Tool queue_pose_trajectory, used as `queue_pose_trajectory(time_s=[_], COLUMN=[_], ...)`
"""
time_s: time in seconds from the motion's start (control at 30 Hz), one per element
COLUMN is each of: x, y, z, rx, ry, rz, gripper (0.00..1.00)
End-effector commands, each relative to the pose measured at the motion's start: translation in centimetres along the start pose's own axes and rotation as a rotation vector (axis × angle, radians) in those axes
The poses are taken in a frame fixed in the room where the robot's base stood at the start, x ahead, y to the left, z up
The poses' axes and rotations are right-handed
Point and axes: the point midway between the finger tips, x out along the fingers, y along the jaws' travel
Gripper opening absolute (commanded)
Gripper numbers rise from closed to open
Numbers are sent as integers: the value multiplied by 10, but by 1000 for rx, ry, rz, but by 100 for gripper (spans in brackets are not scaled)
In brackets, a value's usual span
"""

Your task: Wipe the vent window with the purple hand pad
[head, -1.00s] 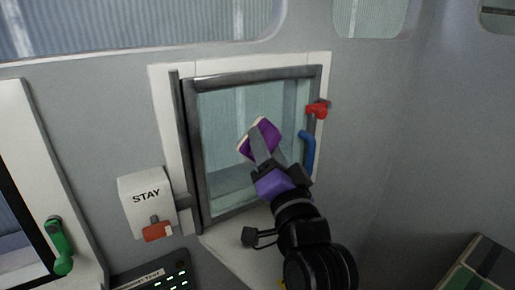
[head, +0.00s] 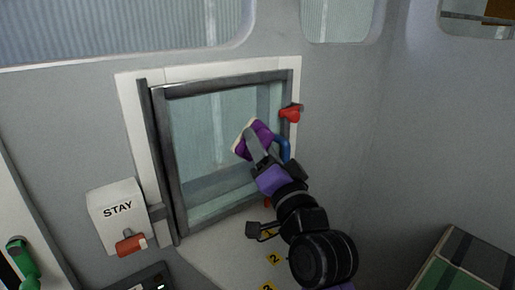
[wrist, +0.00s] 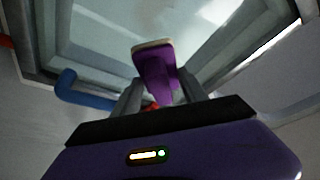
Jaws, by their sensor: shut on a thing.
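The vent window (head: 200,135) is a pale glass pane in a dark grey frame set in a white surround on the wall. It also fills the upper part of the wrist view (wrist: 110,30). My gripper (head: 254,143) is shut on the purple hand pad (head: 262,129), which has a pale face along its far edge. The pad also shows between the fingers in the wrist view (wrist: 155,72). It is in front of the right part of the pane. I cannot tell whether it touches the glass. The blue handle (head: 284,150) is partly hidden behind my gripper.
A red catch (head: 291,114) sits on the window frame's right side. A box marked STAY (head: 117,212) with a red-orange lever (head: 131,245) is at lower left. A green handle (head: 22,262) is farther left. A green-and-dark case (head: 465,262) stands at lower right.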

Motion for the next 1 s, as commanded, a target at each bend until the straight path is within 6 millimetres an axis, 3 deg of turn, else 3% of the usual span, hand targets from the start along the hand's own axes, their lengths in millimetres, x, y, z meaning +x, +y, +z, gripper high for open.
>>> queue_pose_trajectory(time_s=[0.23,0.8,1.0], x=[-4,-51,-56], y=[-1,-1,-1], z=[-3,-22,-24], rx=[0,0,1], ry=[1,2,2], rz=[0,0,-1], gripper=[12,12,12])
